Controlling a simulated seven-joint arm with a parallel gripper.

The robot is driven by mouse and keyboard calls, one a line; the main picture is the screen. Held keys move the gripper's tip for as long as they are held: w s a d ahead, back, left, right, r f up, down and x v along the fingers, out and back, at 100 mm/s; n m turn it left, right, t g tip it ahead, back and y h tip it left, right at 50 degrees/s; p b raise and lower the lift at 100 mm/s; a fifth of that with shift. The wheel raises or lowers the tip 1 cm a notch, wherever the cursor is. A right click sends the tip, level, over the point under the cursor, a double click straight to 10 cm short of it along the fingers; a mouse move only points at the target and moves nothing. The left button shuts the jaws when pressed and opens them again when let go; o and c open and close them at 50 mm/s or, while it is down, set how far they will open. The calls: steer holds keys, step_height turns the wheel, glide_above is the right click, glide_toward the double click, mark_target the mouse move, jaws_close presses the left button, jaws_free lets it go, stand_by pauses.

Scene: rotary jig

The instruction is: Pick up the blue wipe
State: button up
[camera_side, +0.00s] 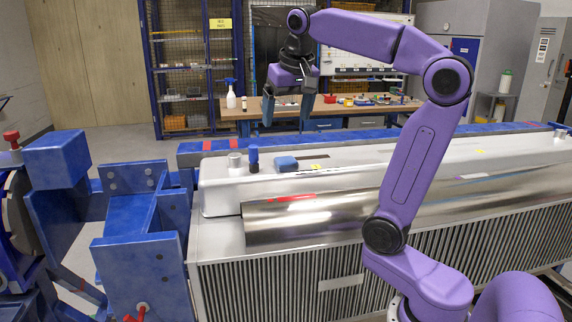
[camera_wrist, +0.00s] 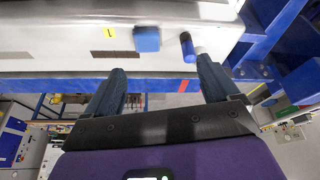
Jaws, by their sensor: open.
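The blue wipe (camera_side: 286,163) is a small blue block-like pad lying on the pale top of the large metal unit. It also shows in the wrist view (camera_wrist: 147,39), near the top middle. My gripper (camera_side: 289,116) hangs above and beyond the wipe in the side view, fingers pointing down and apart. In the wrist view, the two fingers (camera_wrist: 161,82) are spread with nothing between them, and the wipe lies past their tips. The gripper does not touch the wipe.
A yellow label (camera_side: 316,167) lies to the right. A shiny metal roll (camera_side: 310,217) lies in front. A blue rail (camera_side: 210,150) runs behind.

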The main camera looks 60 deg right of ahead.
step_height(320, 180, up, 2)
steer(key=d+m, duration=0.2)
glide_above(286, 159)
steer(key=s+a, duration=0.1)
steer(key=s, duration=0.1)
step_height(286, 159, down, 11)
steer(key=shift+a+r, duration=0.1)
steer(key=shift+h, duration=0.3)
steer(key=shift+a+x, duration=0.15)
steer(key=shift+x, duration=1.2)
steer(key=shift+a+x, duration=0.1)
steer(key=shift+x, duration=1.3)
steer(key=c, duration=1.1)
